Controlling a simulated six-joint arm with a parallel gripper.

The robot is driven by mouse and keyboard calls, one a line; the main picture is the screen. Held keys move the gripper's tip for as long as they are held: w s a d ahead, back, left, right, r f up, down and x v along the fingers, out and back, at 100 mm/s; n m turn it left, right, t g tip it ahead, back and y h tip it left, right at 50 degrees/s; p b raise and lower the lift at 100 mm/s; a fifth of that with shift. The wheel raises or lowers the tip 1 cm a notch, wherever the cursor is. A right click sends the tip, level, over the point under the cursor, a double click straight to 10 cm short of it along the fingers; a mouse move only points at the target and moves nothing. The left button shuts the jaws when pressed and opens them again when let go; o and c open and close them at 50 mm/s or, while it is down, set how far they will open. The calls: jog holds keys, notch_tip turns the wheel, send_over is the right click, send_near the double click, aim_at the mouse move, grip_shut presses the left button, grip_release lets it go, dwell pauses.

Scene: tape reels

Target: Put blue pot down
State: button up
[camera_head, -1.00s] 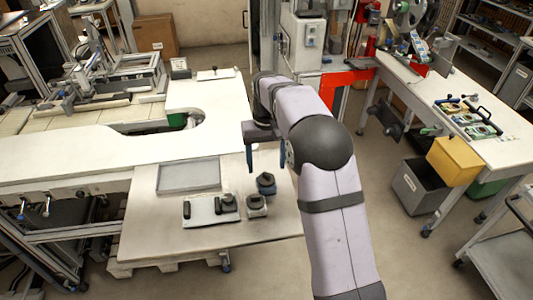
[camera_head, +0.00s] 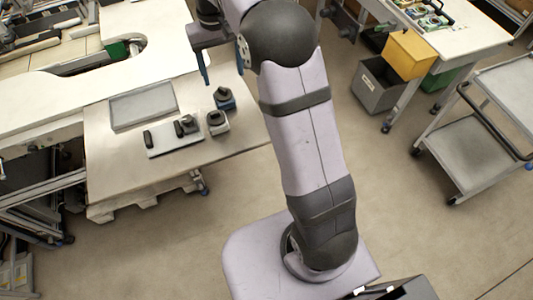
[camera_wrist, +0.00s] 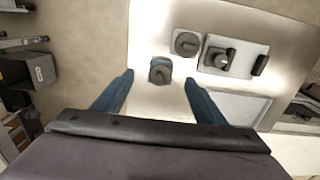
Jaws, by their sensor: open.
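The blue pot (camera_head: 224,98), with a dark top, stands on the pale low table (camera_head: 180,165), near its right side. It also shows in the wrist view (camera_wrist: 160,71), between and beyond the fingertips. My gripper (camera_head: 222,70) is above the table close to the pot, its blue fingers pointing down. In the wrist view the fingers (camera_wrist: 159,78) are wide apart with nothing held between them. The pot looks apart from both fingers.
A grey pot (camera_head: 216,122) stands just beside the blue one. A light plate (camera_head: 165,150) holds dark parts to its left. A shallow grey tray (camera_head: 142,107) lies behind. The table front is clear. A grey bin (camera_head: 377,95) and a trolley (camera_head: 470,155) stand right.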

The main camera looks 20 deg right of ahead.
jog(key=s+d+f, duration=0.1)
jog(key=s+f, duration=0.3)
jog(key=s, duration=0.9)
jog(key=s+d+f, duration=0.1)
jog(key=s+f, duration=0.4)
jog(key=s, duration=0.8)
jog(key=shift+s+d+f, duration=0.15)
jog(key=shift+s+d, duration=0.1)
jog(key=o, duration=0.4)
jog(key=shift+o, duration=0.8)
